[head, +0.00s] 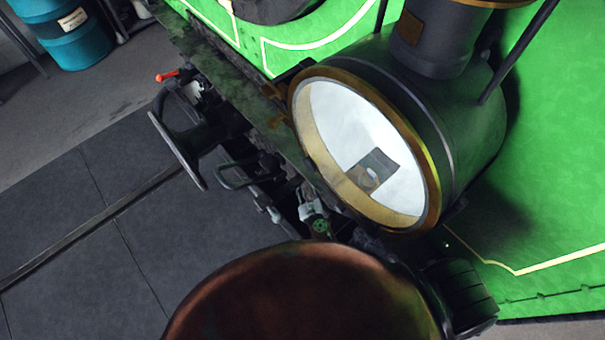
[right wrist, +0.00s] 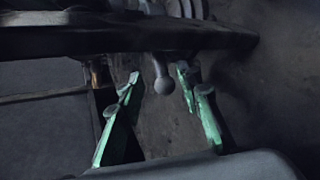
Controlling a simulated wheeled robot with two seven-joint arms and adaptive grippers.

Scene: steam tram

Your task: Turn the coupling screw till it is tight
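In the right wrist view, my right gripper (right wrist: 159,86) is open, its green fingers on either side of a grey ball-ended bar (right wrist: 164,85), which looks like the coupling screw's handle. The ball hangs between the fingers, and I see no clear contact. In the head view, the dark coupling loop (head: 240,176) hangs at the tram's front beam. The screw itself is hard to make out in the shadow there.
A dark round buffer (head: 178,150) stands left of the coupling, and a large brown disc (head: 300,300) blocks the bottom of the head view. The headlamp (head: 362,150) is above right. A dark beam (right wrist: 100,38) crosses the wrist view.

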